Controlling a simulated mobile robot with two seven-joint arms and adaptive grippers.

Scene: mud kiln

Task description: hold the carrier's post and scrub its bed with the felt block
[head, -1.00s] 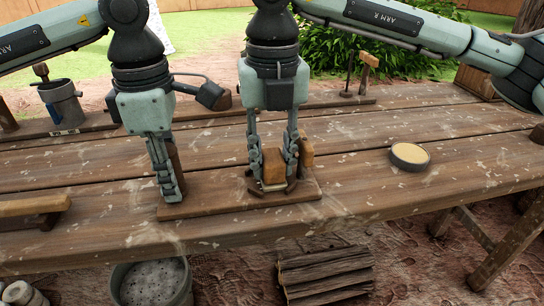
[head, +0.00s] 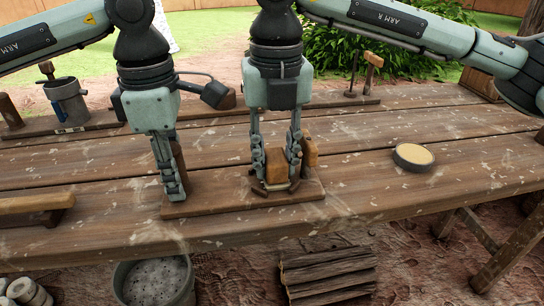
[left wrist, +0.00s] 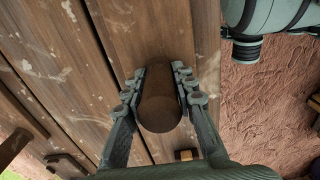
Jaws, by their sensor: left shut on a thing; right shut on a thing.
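The carrier is a flat wooden board (head: 228,207) lying on the bench near its front edge. Its dark brown post (head: 178,157) stands upright at the left end. My left gripper (head: 173,190) is shut around the post; in the left wrist view the post's round top (left wrist: 160,108) shows between the fingers (left wrist: 159,78). My right gripper (head: 277,184) points down over the right part of the board, shut on a tan block, the felt block (head: 276,171). The block is low at the bed, partly hidden by the fingers; contact with the bed cannot be told.
A brown wooden piece (head: 311,153) stands just right of my right gripper. A round dish with a pale filling (head: 413,156) sits to the right on the bench (head: 365,180). A grey pot (head: 67,104) stands back left. The bench between carrier and dish is clear.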

